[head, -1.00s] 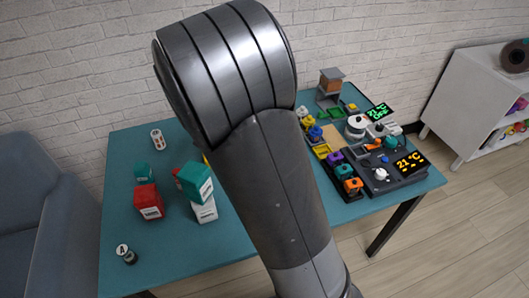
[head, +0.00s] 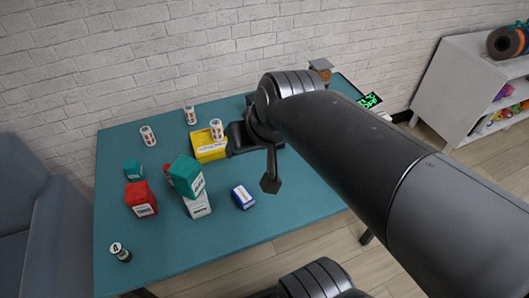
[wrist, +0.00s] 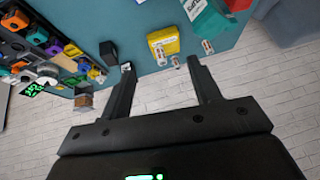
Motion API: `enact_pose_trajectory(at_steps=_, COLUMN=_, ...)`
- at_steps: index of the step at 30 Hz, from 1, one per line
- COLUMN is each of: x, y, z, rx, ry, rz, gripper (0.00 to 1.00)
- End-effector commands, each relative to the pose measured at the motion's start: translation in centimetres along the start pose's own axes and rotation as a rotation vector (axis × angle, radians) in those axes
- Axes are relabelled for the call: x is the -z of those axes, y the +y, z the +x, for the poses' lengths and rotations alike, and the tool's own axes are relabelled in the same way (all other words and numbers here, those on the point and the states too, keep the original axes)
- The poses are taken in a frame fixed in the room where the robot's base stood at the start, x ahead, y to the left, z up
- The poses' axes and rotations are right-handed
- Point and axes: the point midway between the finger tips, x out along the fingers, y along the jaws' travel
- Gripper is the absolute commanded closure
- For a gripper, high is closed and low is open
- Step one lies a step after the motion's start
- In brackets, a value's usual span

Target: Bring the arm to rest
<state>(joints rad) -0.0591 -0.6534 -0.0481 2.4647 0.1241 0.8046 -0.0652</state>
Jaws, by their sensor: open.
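My gripper (wrist: 160,64) is open in the wrist view, its two fingers apart with nothing between them. In the head view my arm reaches in from the lower right and bends over the table. A dark finger of mine hangs above the middle of the blue-green table (head: 290,205). The rest of the gripper is partly hidden there by the arm. The wrist view looks across the table towards the white brick wall (wrist: 230,100).
A yellow box (head: 209,152) with a white cylinder (head: 216,130) stands near the gripper. A green box (head: 186,177), a white box (head: 197,206), a red box (head: 141,200) and a small blue box (head: 243,197) stand left. The front right tabletop looks clear.

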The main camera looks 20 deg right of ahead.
Motion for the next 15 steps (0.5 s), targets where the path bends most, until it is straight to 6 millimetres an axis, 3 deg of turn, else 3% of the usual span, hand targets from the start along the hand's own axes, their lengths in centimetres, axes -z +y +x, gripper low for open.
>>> enact_pose_trajectory(at_steps=3, x=-2.2, y=1.2, z=-1.2, rx=-0.079, ry=-0.020, rz=-0.010, gripper=0.43)
enact_pose_trajectory(at_steps=6, x=-3.1, y=1.7, z=-1.7, rx=-0.116, ry=-0.032, rz=-0.015, gripper=0.43)
enact_pose_trajectory(at_steps=15, x=-3.4, y=1.9, z=-1.8, rx=-0.128, ry=-0.037, rz=-0.015, gripper=0.43)
